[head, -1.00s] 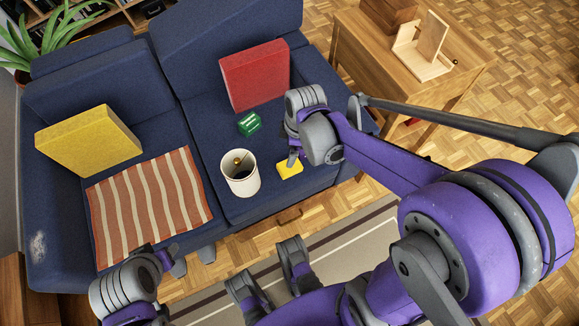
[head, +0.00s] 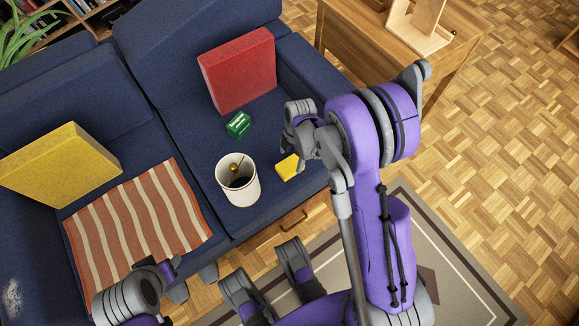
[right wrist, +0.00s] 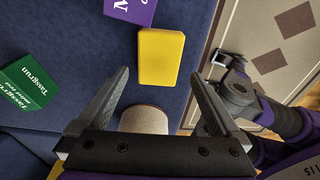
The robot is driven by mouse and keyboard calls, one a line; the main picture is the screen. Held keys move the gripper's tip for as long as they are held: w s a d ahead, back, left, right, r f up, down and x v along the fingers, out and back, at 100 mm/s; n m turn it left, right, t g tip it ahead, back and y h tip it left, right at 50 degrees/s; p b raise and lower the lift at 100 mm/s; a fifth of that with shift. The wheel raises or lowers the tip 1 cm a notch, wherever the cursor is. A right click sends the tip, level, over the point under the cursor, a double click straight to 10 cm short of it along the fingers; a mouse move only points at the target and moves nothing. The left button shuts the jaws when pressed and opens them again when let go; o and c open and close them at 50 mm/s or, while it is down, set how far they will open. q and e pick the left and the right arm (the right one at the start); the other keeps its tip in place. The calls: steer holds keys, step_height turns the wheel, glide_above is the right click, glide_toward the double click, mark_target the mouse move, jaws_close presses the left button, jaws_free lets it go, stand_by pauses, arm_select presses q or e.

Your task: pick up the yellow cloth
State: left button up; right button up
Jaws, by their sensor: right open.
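The yellow cloth (head: 288,167) is a small, flat, block-like piece lying on the blue sofa seat near its front edge. In the right wrist view the cloth (right wrist: 162,57) lies ahead, between the lines of the two fingers and apart from them. My right gripper (head: 297,143) is open and empty, above the seat beside the cloth, and hides part of it in the head view. My left gripper (head: 160,272) is low at the left, near the sofa front; its jaws do not show clearly.
A white cup (head: 238,180) with a spoon-like stick stands left of the cloth. A green box (head: 238,124) lies behind. A purple box (right wrist: 130,8) is close to the cloth. The red cushion (head: 238,70), striped blanket (head: 138,222) and yellow cushion (head: 60,165) are farther off.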

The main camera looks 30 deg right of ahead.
mark_target(290, 165)
step_height(290, 165, down, 5)
steer(key=shift+w+a+b, duration=0.1)
steer(key=shift+a+b, duration=0.05)
steer(key=shift+b, duration=0.65)
steer(key=c, duration=1.3)
step_height(290, 165, up, 10)
steer(key=p, duration=0.3)
steer(key=shift+r, duration=0.1)
steer(key=shift+c, duration=0.2)
